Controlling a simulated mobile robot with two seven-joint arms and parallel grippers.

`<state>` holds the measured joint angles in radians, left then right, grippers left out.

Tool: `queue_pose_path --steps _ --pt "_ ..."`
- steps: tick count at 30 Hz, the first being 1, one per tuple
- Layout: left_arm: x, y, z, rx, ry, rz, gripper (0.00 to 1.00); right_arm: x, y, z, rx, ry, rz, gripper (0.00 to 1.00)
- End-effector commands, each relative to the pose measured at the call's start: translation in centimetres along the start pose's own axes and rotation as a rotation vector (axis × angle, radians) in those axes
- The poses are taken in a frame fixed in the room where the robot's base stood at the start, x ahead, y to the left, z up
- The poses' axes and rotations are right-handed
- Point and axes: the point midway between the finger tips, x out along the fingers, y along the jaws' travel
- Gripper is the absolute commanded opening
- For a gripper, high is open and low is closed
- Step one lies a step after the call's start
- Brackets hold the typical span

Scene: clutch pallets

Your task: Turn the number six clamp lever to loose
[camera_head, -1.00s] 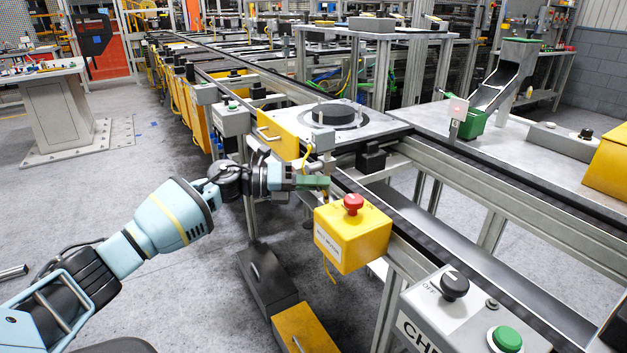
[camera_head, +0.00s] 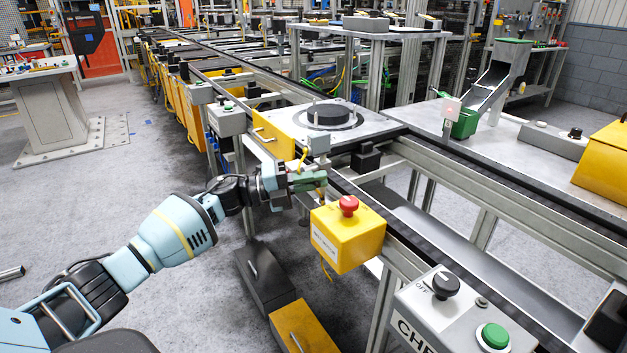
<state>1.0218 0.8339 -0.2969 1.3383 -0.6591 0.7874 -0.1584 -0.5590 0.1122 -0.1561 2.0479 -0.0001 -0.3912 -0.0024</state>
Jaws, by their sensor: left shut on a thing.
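My left gripper (camera_head: 312,182) reaches in from the left at the front edge of the conveyor line. Its green fingers are shut on a small part just behind the yellow stop box, below a grey bracket (camera_head: 318,145). The held part, which I take for the clamp lever, is almost wholly hidden by the fingers. No number six and no loose mark can be read. The pallet plate (camera_head: 368,127) with a round black clutch disc (camera_head: 331,116) sits behind the gripper. My right gripper is not in view.
The yellow box (camera_head: 349,239) with a red button (camera_head: 348,205) stands close in front of the gripper. A grey control box (camera_head: 447,311) with a black knob and green button is at lower right. Black (camera_head: 265,278) and yellow boxes stand below.

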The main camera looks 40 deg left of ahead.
Motion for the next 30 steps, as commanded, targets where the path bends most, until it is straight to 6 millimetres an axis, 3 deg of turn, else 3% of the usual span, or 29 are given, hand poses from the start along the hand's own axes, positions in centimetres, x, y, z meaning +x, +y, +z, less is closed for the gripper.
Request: queue_pose_path --steps 8,9,14,23,30 --pt "0.0 0.0 0.1 -0.004 -0.003 -0.002 0.0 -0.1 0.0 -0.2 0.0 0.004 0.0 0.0" --pt "0.0 0.0 0.1 -0.003 -0.003 -0.002 0.13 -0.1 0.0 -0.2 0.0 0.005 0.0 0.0" --pt "0.0 0.0 0.1 -0.002 -0.002 -0.001 0.32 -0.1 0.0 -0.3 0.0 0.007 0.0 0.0" --pt "-0.2 0.0 0.0 -0.001 -0.001 0.0 0.32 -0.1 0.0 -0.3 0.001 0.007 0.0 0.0" --pt "-3.4 0.2 0.0 -0.002 -0.002 0.004 0.32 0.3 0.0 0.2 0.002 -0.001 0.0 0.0"
